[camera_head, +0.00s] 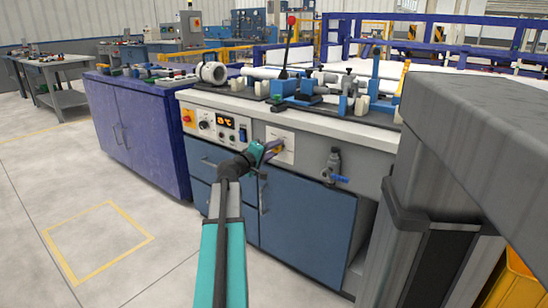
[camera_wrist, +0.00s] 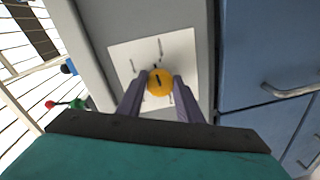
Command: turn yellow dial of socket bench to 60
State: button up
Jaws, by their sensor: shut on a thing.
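The yellow dial (camera_wrist: 160,82) sits on a white square plate (camera_wrist: 124,55) on the front panel of the socket bench (camera_head: 365,140). It is round with a dark pointer line that runs nearly straight up and down in the wrist view. My gripper (camera_wrist: 160,88) has one finger on each side of the dial and is shut on it. In the head view my gripper (camera_head: 274,148) reaches the plate (camera_head: 288,150), and the dial is mostly hidden there. The marks on the plate are too small to read.
Left of the plate are an orange-red switch (camera_head: 187,117) and a lit display (camera_head: 226,122). A valve with a blue handle (camera_head: 335,178) sticks out to the right. Blue cabinet doors with handles (camera_wrist: 290,88) lie below. Pipes and fittings crowd the benchtop. The floor at left is clear.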

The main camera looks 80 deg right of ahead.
jog(key=m+b, duration=0.2)
jog(key=f+m+b, duration=0.1)
jog(key=b, duration=0.1)
jog(key=shift+s+a, duration=0.1)
jog(key=shift+s, duration=0.15)
jog(key=shift+r+m+b, duration=0.2)
jog(key=shift+m+b, duration=0.3)
jog(key=shift+b, duration=0.05)
jog(key=shift+r, duration=0.1)
jog(key=o, duration=1)
jog(key=shift+w, duration=0.1)
jog(key=shift+r, duration=0.1)
jog(key=shift+w, duration=0.15)
